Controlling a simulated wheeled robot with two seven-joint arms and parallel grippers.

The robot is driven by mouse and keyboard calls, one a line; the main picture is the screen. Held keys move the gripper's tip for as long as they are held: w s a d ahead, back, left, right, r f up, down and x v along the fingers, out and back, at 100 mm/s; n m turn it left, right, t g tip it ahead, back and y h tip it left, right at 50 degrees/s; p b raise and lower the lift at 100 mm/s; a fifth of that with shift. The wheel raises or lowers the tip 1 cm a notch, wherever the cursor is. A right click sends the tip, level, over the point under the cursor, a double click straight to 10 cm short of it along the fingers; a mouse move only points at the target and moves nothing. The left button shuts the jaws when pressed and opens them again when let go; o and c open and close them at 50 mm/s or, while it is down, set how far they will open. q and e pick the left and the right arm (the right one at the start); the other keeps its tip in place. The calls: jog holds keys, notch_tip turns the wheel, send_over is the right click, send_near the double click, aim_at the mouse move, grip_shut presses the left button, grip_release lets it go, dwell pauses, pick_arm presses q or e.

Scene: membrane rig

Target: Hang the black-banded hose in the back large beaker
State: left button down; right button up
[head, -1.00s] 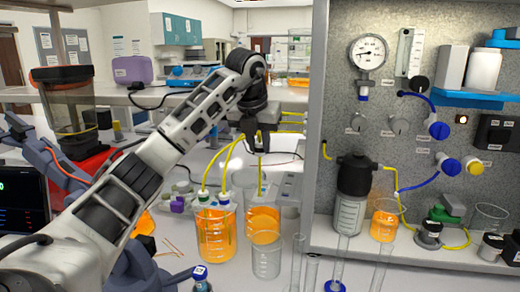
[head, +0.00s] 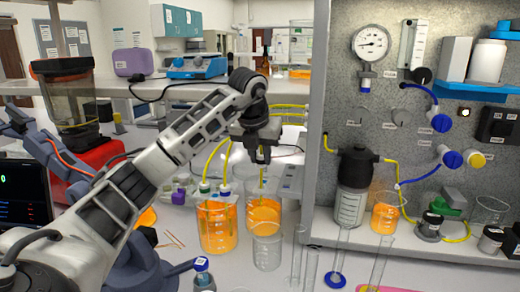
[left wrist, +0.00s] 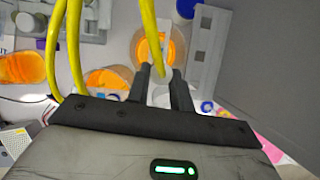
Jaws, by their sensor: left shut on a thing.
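My left gripper (head: 258,157) is shut on a yellow hose (head: 261,178), just above the back large beaker (head: 276,190). The hose hangs down from the fingers into that beaker, which holds orange liquid. No black band can be made out on it. In the left wrist view the hose (left wrist: 148,45) passes between the fingertips (left wrist: 161,72), with the back beaker's orange liquid (left wrist: 168,48) beneath. The front large beaker (head: 217,238), also with orange liquid, stands to the left with hoses and colored fittings at its rim. My right gripper is out of view.
A small clear beaker (head: 267,254) stands in front of the back beaker. Glass tubes (head: 311,268) stand to its right. The metal rig panel (head: 345,110) closes off the right side.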

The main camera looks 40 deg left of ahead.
aim_at(261, 180)
pick_arm(q)
jog(key=shift+f, duration=3.1)
jog(key=c, duration=1.1)
grip_release()
jog(key=shift+c, duration=0.2)
jog(key=v, duration=1.6)
jog(key=shift+f, duration=0.1)
